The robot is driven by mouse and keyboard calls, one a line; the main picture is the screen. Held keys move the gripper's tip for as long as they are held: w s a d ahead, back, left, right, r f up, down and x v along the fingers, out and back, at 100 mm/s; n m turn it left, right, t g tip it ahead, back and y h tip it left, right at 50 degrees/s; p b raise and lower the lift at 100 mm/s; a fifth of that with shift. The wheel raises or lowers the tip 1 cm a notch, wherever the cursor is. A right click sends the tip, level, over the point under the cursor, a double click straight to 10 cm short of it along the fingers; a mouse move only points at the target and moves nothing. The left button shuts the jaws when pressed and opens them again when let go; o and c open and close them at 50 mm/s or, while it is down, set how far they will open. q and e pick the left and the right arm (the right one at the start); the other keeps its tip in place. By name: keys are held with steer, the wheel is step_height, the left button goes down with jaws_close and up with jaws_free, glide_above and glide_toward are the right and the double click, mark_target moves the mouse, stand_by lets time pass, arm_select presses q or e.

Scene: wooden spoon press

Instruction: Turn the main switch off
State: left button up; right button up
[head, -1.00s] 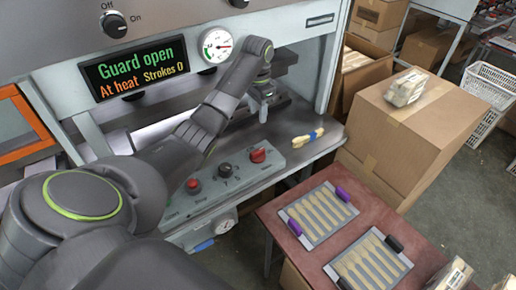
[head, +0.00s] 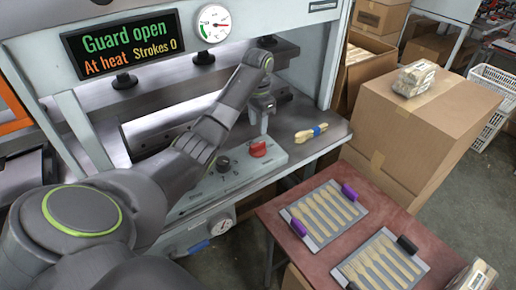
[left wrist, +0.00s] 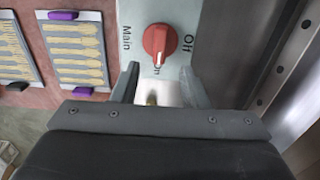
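The red main switch (head: 258,148) sits at the right end of the grey control panel (head: 212,192). It also shows in the left wrist view (left wrist: 159,42), a red knob with a raised bar whose lower end is by the "On" label; "Off" is at the right and "Main" at the left. My left gripper (head: 263,130) points down just above and behind the switch in the head view. In the left wrist view my left gripper (left wrist: 158,82) is open, its fingers apart and empty, with the knob just beyond them. My right gripper is not in view.
A black selector (head: 223,164) is left of the switch. A bundle of spoons with a blue band (head: 311,132) lies to the right. The press display (head: 125,44) reads "Guard open". A red table (head: 283,222) with spoon trays and a cardboard box (head: 420,120) stand at the right.

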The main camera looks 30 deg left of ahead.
mark_target(258, 144)
arm_select(q)
step_height(258, 144, down, 3)
steer(key=shift+r+b, duration=0.2)
steer(key=shift+b, duration=0.7)
steer(key=shift+f+p, duration=0.5)
steer(key=shift+f, duration=2.3)
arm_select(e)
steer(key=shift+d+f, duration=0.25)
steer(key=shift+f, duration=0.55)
arm_select(q)
jaws_close()
